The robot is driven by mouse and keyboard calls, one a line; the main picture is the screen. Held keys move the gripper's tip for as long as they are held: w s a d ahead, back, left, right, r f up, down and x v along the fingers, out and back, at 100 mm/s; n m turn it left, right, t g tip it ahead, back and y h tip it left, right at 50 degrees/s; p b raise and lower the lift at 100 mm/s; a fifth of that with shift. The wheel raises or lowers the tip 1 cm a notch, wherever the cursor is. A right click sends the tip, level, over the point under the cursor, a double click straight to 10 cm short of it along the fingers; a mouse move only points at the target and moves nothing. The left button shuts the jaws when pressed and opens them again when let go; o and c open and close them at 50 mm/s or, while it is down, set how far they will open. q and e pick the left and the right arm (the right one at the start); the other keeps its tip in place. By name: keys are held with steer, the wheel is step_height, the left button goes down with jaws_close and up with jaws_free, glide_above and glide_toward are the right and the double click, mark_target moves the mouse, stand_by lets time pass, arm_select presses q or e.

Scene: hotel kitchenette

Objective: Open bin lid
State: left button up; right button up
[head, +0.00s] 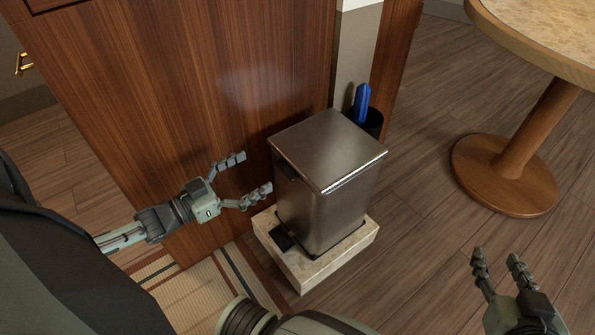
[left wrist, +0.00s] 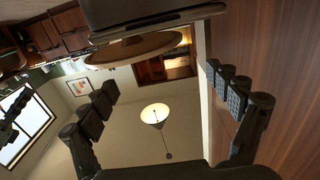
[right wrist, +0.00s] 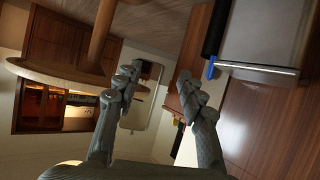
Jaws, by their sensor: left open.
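A brushed-metal bin (head: 325,205) stands upright on a pale stone plinth (head: 303,277) in the head view. Its flat lid (head: 327,148) is down and closed. A dark tab (head: 286,170) sits under the lid's left edge, and a dark pedal-like piece (head: 281,239) lies at the bin's foot. My left gripper (head: 257,173) is open and empty, its fingers pointing at the bin's left side, close to the tab; I cannot tell if they touch. My right gripper (head: 496,255) is open and empty, right of the bin and apart from it. Part of the bin also shows in the right wrist view (right wrist: 268,35).
A wooden cabinet panel (head: 190,90) stands behind and left of the bin. A dark container (head: 374,123) with a blue item (head: 361,102) is just behind it. A round table on a wooden pedestal (head: 505,178) stands at the right. Floor between bin and table is clear.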

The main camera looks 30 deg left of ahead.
mark_target(282, 171)
arm_select(q)
steer(key=w+d+f+b, duration=0.1)
steer(key=w, duration=0.1)
steer(key=w+d+f+b, duration=0.1)
steer(key=w+f+b, duration=0.1)
steer(key=w+d+f+b, duration=0.1)
steer(key=w+f+b, duration=0.1)
steer(key=w, duration=0.1)
arm_select(e)
steer(key=s+a+r+t+y, duration=0.2)
steer(key=r+t, duration=0.4)
steer(key=r, duration=0.5)
steer(key=s+a+r+t+y, duration=0.2)
steer(key=r+t, duration=0.4)
steer(key=r, duration=0.6)
steer(key=shift+s+a+y, duration=0.3)
steer(key=shift+a+y, duration=0.5)
steer(key=shift+a, duration=0.15)
arm_select(q)
steer(key=shift+c, duration=0.5)
steer(key=c, duration=1.6)
arm_select(e)
steer(key=shift+r, duration=0.1)
